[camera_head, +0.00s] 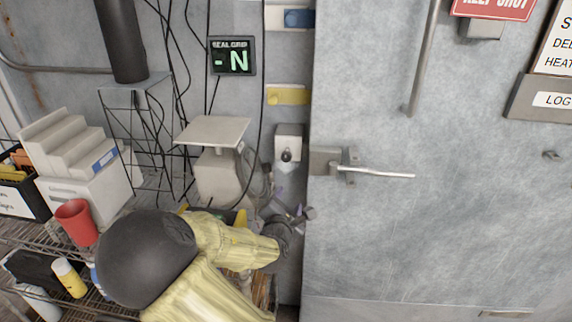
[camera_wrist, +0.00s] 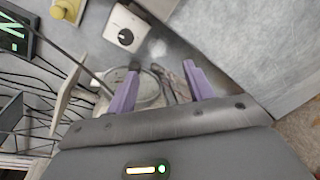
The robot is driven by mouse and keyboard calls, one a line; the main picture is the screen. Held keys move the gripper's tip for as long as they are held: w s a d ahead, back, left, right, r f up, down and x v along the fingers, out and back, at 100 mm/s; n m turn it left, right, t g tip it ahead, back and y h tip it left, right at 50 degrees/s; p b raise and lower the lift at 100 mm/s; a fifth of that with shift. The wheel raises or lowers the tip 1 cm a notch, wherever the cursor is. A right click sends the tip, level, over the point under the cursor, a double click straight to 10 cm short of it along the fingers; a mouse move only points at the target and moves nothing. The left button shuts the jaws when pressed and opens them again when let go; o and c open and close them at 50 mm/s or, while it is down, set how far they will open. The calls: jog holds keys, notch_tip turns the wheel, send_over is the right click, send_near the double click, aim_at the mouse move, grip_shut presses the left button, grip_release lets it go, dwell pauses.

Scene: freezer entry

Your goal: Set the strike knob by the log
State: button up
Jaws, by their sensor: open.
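The strike knob (camera_head: 287,156) is a small dark knob on a white box on the wall, just left of the freezer door's latch. In the wrist view the knob (camera_wrist: 125,37) is above the fingertips and left of centre, with a dark round face; its exact setting is too small to read. My gripper (camera_head: 292,205) is below the knob box, apart from it. Its purple fingers (camera_wrist: 160,70) are spread with nothing between them. A holder with a partly visible "LOG" label (camera_head: 553,100) is on the door at the upper right, cut off by the picture edge.
A display reading "SEAL GRIP -N" (camera_head: 232,57) hangs on the wall. The door handle (camera_head: 380,173) juts out right of the knob. A white plate on a stand (camera_head: 213,131) and hanging cables are to the left. A wire shelf holds a red cup (camera_head: 76,222).

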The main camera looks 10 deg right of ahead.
aim_at(286, 158)
jog(key=a+r+n+t, duration=0.2)
jog(key=r+n, duration=0.1)
jog(key=shift+w+a+r+t, duration=0.15)
jog(key=shift+w+a+t, duration=0.15)
jog(key=shift+w+a, duration=0.05)
jog(key=shift+w, duration=0.1)
jog(key=p+x, duration=0.2)
jog(key=x, duration=1.5)
jog(key=shift+w+f, duration=0.2)
jog(key=c, duration=1)
jog(key=shift+o, duration=0.2)
